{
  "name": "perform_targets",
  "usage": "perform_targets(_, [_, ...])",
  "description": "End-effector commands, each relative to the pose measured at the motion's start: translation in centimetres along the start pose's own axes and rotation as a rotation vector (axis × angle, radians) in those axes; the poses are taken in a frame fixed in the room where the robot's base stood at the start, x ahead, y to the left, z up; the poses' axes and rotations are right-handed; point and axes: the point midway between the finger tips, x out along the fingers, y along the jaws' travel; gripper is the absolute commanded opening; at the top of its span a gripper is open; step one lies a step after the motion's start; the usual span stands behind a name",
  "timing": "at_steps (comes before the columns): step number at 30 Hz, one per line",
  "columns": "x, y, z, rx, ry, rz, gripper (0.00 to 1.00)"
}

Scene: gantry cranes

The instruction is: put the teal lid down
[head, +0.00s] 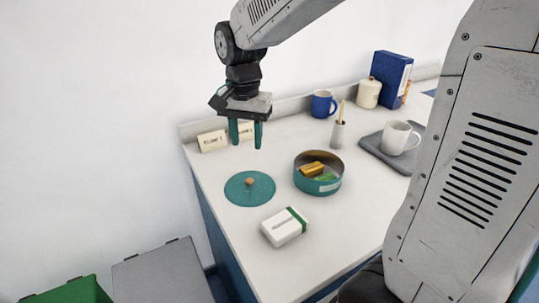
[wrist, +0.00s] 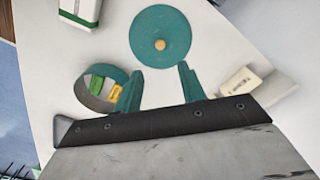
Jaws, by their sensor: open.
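The teal lid (head: 250,189) is a flat round disc with a small orange-brown knob. It lies on the white counter, left of the round teal tin (head: 324,186). The lid also shows at the top middle of the wrist view (wrist: 160,46), apart from my fingers. My gripper (head: 246,146) is open and empty, above the counter. Its two teal fingers (wrist: 162,76) point toward the lid in the wrist view. The tin has no lid on it and holds yellow and green items (wrist: 105,88).
A white box with a green band (head: 284,227) stands in front of the tin. Small cream label cards (head: 213,141) stand at the back left. A blue mug (head: 323,104), a cream jar (head: 368,93), a blue box (head: 391,77) and a white mug (head: 399,137) on a grey tray (head: 371,143) are farther right.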

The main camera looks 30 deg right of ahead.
Motion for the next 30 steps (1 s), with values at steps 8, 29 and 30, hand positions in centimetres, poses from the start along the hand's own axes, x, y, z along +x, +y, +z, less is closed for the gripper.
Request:
perform_targets(8, [-2.5, 4.2, 2.8, -0.153, 0.022, -0.021, 0.4])
perform_targets(29, [-3.2, 18.6, 14.0, -0.783, 0.11, -0.042, 0.4])
perform_targets(30, [-3.2, 18.6, 14.0, -0.785, 0.11, -0.042, 0.4])
